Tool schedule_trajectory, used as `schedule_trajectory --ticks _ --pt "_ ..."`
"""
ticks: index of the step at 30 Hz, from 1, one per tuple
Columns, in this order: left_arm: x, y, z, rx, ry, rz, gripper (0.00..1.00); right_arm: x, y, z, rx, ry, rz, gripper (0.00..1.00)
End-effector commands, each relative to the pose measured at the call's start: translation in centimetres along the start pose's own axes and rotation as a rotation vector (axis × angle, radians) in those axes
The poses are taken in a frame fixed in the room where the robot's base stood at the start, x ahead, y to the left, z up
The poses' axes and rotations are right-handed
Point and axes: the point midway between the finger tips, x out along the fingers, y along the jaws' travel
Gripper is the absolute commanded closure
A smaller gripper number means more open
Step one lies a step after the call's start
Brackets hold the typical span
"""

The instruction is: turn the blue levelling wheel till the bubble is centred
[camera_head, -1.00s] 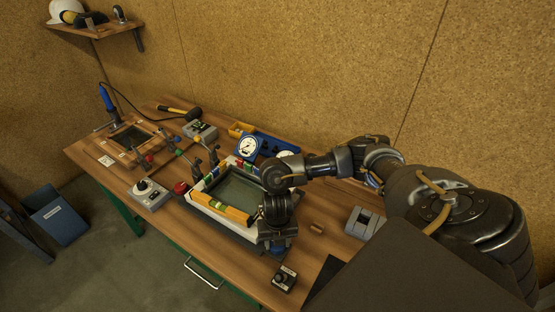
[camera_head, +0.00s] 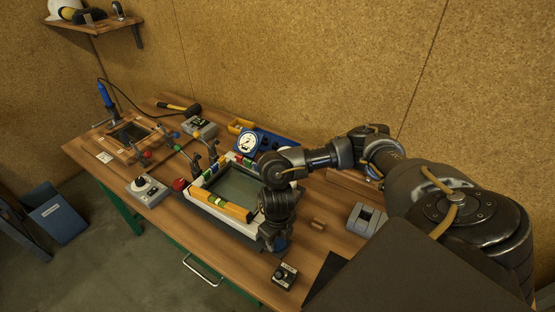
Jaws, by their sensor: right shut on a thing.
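A white-edged frame with a dark glass pane (camera_head: 236,186) stands on the workbench. A yellow spirit level (camera_head: 234,212) lies along its front edge, with a green vial (camera_head: 216,201); the bubble is too small to read. My right gripper (camera_head: 271,243) points down at the frame's front right corner. It is shut on the blue levelling wheel (camera_head: 281,245), of which only a little blue edge shows beside the jaws. The rest of the wheel is hidden by the gripper. My left gripper is out of view.
A dial gauge (camera_head: 248,143) on a blue body stands behind the frame. A red knob (camera_head: 180,185) and a grey control box (camera_head: 148,190) are at its left. A small black box (camera_head: 285,276) and a grey block (camera_head: 366,219) lie to the right.

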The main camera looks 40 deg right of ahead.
Motion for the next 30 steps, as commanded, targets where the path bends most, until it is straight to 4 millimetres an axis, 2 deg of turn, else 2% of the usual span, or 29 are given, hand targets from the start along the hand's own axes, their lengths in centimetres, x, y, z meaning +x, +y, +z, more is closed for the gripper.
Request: schedule_trajectory --ticks 15,16,20,30 --pt "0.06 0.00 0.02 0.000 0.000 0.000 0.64 -0.03 -0.05 0.02 -0.019 -0.001 -0.001 0.78" --pt "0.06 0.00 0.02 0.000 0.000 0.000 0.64 -0.04 -0.05 0.02 -0.019 -0.001 -0.001 0.53" --pt "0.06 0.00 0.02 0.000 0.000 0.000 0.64 -0.03 -0.04 0.02 -0.019 -0.001 -0.001 0.36" --pt "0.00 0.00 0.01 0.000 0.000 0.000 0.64 -0.26 -0.01 0.06 -0.019 -0.001 0.000 0.33"
